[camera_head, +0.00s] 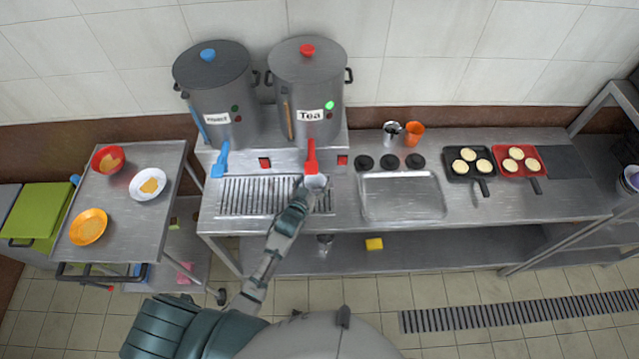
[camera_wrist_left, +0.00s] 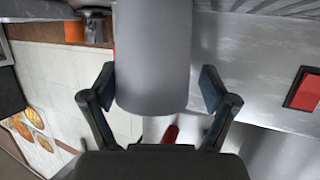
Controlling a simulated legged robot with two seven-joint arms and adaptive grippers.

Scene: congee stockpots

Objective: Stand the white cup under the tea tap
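The white cup (camera_head: 317,183) stands on the drip grille below the red tap (camera_head: 311,157) of the right stockpot, labelled Tea (camera_head: 308,90). My left gripper (camera_head: 303,190) is at the cup's near left side. In the left wrist view the cup (camera_wrist_left: 152,60) is between the two fingers (camera_wrist_left: 158,88). The left finger is at its wall, and a narrow gap shows at the right finger, so the gripper looks open around the cup. The gripper hides part of the cup's lower side in the head view. My right gripper is out of view.
A second stockpot (camera_head: 213,95) with a blue tap (camera_head: 221,160) stands left of the tea pot. A sink tray (camera_head: 402,197) and pans (camera_head: 469,165) lie to the right. A side table (camera_head: 125,205) holds plates.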

